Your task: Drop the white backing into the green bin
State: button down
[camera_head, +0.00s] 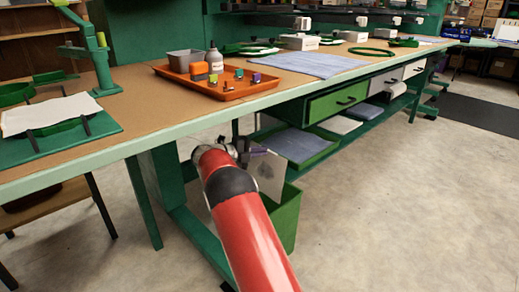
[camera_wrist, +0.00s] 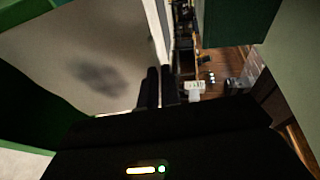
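The white backing (camera_head: 270,175) is a thin pale sheet hanging upright from my gripper (camera_head: 246,151) below the bench edge. In the wrist view, my gripper's dark fingers (camera_wrist: 161,86) are close together at the sheet's edge. The backing (camera_wrist: 90,70) fills the upper left there as a pale face with a dark shadow. The green bin (camera_head: 287,215) stands on the floor under the bench, beneath the sheet. The sheet's lower part overlaps the bin's opening in the picture; I cannot tell how far inside it is. My arm hides part of the bin.
The long workbench (camera_head: 135,118) runs above and behind my gripper. An orange tray (camera_head: 245,88) with small items sits on it. A green shelf bin (camera_head: 305,145) and an open drawer (camera_head: 337,101) are close to the right. The floor (camera_head: 400,210) at right is clear.

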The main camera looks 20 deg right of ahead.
jog(key=shift+f+b, duration=1.6)
jog(key=shift+f, duration=1.8)
jog(key=c, duration=1.5)
grip_release()
jog(key=shift+c, duration=0.2)
jog(key=shift+a, duration=0.1)
send_near(265, 166)
jog(key=shift+p, duration=0.45)
jog(key=shift+s, duration=0.15)
